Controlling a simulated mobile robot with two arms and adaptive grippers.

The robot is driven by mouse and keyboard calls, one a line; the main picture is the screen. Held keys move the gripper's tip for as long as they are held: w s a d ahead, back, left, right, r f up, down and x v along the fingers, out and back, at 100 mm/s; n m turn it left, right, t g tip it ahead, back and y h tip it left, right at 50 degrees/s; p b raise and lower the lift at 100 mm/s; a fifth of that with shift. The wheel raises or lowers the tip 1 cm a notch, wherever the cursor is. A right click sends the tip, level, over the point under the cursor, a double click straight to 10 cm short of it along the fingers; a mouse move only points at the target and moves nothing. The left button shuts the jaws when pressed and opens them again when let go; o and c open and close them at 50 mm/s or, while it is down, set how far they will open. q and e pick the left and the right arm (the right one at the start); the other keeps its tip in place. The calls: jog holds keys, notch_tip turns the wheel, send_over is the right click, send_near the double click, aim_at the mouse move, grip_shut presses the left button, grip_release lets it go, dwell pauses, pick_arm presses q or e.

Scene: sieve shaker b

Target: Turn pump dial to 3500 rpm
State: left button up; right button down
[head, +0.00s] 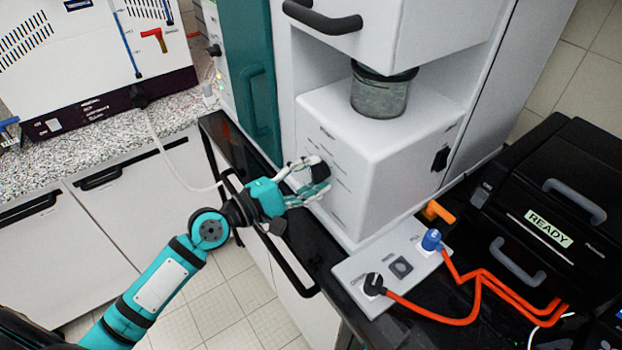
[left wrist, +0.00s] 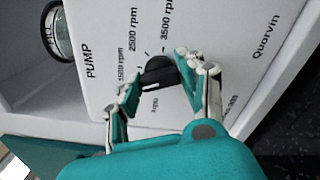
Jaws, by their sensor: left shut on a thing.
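The pump dial (left wrist: 158,72) is a black knob on the white front panel, under the word PUMP. Labels around it read 2500 rpm (left wrist: 133,32) and 3500 rpm (left wrist: 166,30), with others partly hidden or hard to read. My left gripper (left wrist: 162,80) is shut on the dial, one finger on each side. I cannot tell clearly which mark the dial points to. In the head view the dial (head: 314,168) is a dark knob on the white pump housing (head: 385,140), with my left gripper (head: 308,182) at it. My right gripper is not in view.
A grey power strip (head: 385,265) with blue and black plugs and orange cables lies to the right of the housing. A black printer-like box marked READY (head: 545,215) stands at far right. A glass vessel (head: 382,92) sits on the housing.

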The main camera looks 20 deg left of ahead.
pick_arm(q)
jog(key=m+b, duration=0.1)
jog(key=m, duration=0.4)
jog(key=shift+f+m+b, duration=0.1)
jog(key=shift+m+b, duration=0.2)
jog(key=shift+b, duration=0.1)
jog(key=m+b, duration=0.1)
jog(key=m, duration=0.9)
jog(key=shift+m, duration=0.4)
jog(key=m, duration=0.4)
jog(key=shift+f, duration=0.1)
jog(key=shift+m+p, duration=0.35)
jog(key=shift+m, duration=0.75)
jog(key=o, duration=1.2)
jog(key=shift+c, duration=0.2)
